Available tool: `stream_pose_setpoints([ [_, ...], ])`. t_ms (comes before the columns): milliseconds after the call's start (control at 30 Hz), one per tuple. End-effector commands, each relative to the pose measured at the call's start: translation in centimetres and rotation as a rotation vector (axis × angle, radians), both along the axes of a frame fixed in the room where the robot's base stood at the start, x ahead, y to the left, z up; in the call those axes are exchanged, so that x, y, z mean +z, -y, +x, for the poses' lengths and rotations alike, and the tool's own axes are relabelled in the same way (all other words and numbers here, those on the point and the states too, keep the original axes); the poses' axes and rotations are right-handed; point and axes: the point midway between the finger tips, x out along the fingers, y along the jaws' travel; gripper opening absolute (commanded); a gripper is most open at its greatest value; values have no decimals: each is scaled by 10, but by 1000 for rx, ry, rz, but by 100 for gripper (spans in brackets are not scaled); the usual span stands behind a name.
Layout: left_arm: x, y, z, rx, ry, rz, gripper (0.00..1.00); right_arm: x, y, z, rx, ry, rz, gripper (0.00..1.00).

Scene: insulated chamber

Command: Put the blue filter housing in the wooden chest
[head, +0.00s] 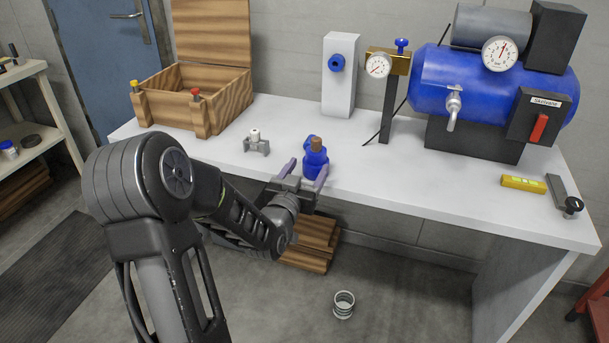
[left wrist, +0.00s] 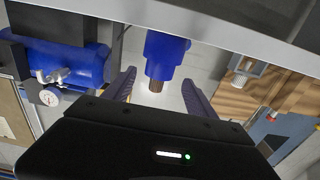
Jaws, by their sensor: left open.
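The blue filter housing (head: 316,163) stands on the white workbench near its front edge, with a brown fitting on top. My left gripper (head: 305,178) is open, its two purple-grey fingers on either side of the housing in the head view. In the left wrist view the blue housing (left wrist: 166,50) lies just ahead of the open fingers (left wrist: 160,88); whether they touch it I cannot tell. The wooden chest (head: 180,113) stands at the bench's back left with its lid up. Its inside is partly hidden by its front wall. My right gripper is not in view.
A small grey fitting (head: 256,143) lies between chest and housing. A white post (head: 340,80), a gauge stand (head: 385,100) and a blue tank (head: 480,90) stand behind and right. A yellow level (head: 523,184) lies at right. The bench's middle right is clear.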

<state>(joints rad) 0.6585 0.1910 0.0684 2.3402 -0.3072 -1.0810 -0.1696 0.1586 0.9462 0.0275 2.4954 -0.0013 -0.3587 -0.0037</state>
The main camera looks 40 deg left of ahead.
Motion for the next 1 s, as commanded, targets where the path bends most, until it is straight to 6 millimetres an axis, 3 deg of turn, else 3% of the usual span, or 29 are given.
stream_pose_setpoints([
  [200, 1, 6, -17, 1, 1, 0, 66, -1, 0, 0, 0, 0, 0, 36],
  [1000, 0, 6, -17, 0, 0, -1, 66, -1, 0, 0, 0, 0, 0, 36],
])
